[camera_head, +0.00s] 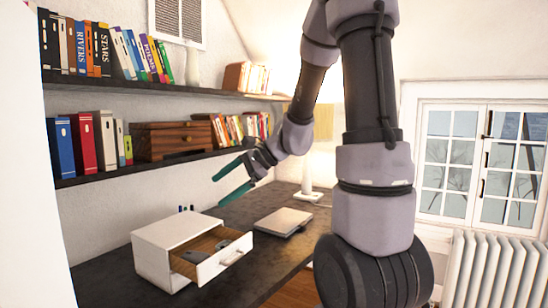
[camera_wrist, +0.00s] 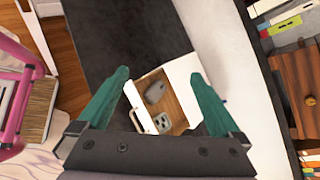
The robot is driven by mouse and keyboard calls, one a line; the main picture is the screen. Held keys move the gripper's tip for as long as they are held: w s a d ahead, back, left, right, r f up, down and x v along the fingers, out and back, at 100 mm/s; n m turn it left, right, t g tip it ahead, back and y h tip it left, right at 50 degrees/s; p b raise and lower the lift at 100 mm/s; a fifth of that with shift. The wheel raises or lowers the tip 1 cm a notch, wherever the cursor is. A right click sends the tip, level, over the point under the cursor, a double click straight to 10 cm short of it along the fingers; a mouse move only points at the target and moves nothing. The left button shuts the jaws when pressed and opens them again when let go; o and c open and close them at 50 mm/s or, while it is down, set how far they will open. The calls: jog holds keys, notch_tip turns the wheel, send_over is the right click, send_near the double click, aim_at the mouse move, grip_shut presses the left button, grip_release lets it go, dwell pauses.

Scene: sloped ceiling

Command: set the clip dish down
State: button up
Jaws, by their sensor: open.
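My gripper (camera_head: 216,192) is open and empty above the dark desk, near the white drawer box. Its two teal fingers also show apart in the wrist view (camera_wrist: 160,75), with the open drawer below and between them. The drawer (camera_head: 228,263) is pulled out of the white box (camera_head: 152,264) and has a wooden inside. In it lie a rounded grey item (camera_wrist: 156,92) and a pale item with dark spots (camera_wrist: 162,122). I cannot tell whether either one is the clip dish. I see no other clear clip dish in either view.
The dark desk (camera_head: 105,290) holds a closed grey laptop-like slab (camera_head: 284,222), a lit lamp (camera_head: 307,192) and pens behind the box. Shelves with books (camera_head: 84,143) and a wooden chest (camera_head: 172,140) hang above. A pink chair-like frame (camera_wrist: 28,100) stands beside the desk.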

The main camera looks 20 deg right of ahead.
jog(key=s+d+r+n+t+h, duration=0.1)
jog(key=s+d+r+n+h, duration=0.3)
jog(key=s, duration=0.4)
jog(key=s+d+r+n+t+h, duration=0.1)
jog(key=s+d+r+n+h, duration=0.2)
jog(key=s+r+n, duration=0.3)
jog(key=shift+s+d+r+n+t+h, duration=0.35)
jog(key=shift+s+n, duration=0.25)
jog(key=shift+s, duration=0.5)
